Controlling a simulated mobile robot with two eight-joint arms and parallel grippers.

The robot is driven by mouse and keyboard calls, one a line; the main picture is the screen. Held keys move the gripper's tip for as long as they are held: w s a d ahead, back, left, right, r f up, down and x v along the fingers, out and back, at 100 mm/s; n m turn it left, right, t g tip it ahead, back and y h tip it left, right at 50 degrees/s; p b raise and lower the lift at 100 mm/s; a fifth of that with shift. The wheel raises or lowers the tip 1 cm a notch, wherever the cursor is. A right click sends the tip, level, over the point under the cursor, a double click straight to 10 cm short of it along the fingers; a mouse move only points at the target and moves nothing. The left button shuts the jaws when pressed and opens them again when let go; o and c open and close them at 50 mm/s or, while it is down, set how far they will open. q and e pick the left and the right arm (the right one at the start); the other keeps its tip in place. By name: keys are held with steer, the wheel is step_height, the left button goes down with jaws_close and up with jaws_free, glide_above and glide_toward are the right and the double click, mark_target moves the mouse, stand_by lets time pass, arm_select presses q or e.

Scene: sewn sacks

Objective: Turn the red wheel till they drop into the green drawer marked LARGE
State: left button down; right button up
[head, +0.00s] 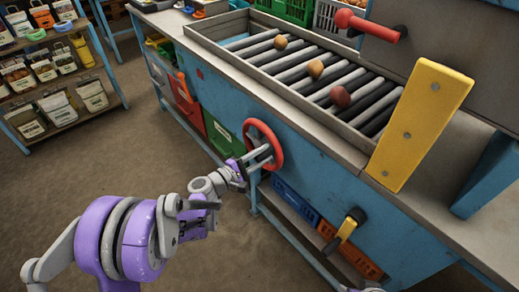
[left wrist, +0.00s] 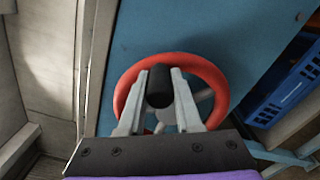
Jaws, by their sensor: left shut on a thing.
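The red wheel (head: 274,143) is on the blue front of the roller bench. It also shows in the left wrist view (left wrist: 212,78), with a black knob (left wrist: 160,86) at its rim. My left gripper (head: 262,156) is at the wheel, its fingers closed on the two sides of the knob. A green drawer (head: 221,137) sits to the left of the wheel, with a pale label too small to read. Three round brownish to red pieces lie on the grey rollers (head: 290,82): one far (head: 281,42), one middle (head: 315,68), one near (head: 340,96).
A yellow plate (head: 420,122) and a red-handled lever (head: 370,25) stand at the right of the rollers. Blue (head: 296,202) and orange crates are below. A shelf of sacks (head: 52,75) stands left; floor between is clear.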

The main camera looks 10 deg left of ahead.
mark_target(267, 167)
arm_select(q)
steer(key=f+m+b, duration=0.1)
steer(key=f+m, duration=0.1)
steer(key=m, duration=0.1)
steer(key=f+m+b, duration=0.1)
steer(key=f+m, duration=0.1)
steer(key=m, duration=0.1)
steer(key=s+d+f+m+b, duration=0.1)
steer(key=f+m, duration=0.2)
steer(key=shift+d, duration=0.1)
steer(key=m, duration=0.1)
steer(key=f+m, duration=0.1)
steer(key=f+b, duration=0.1)
steer(key=shift+w+a+m, duration=0.25)
steer(key=shift+m, duration=0.15)
steer(key=m, duration=0.1)
steer(key=a+f+m, duration=0.1)
steer(key=shift+w+f+m+b, duration=0.3)
steer(key=shift+b, duration=0.1)
steer(key=m, duration=0.1)
steer(key=w+a+f+m, duration=0.1)
steer(key=shift+f+m+b, duration=0.2)
steer(key=shift+m+b, duration=0.1)
steer(key=shift+m, duration=0.1)
steer(key=shift+w+a+f, duration=0.15)
steer(key=shift+a+f, duration=0.05)
steer(key=shift+a, duration=0.1)
steer(key=shift+w+a, duration=0.15)
steer(key=c, duration=0.6)
jaws_free()
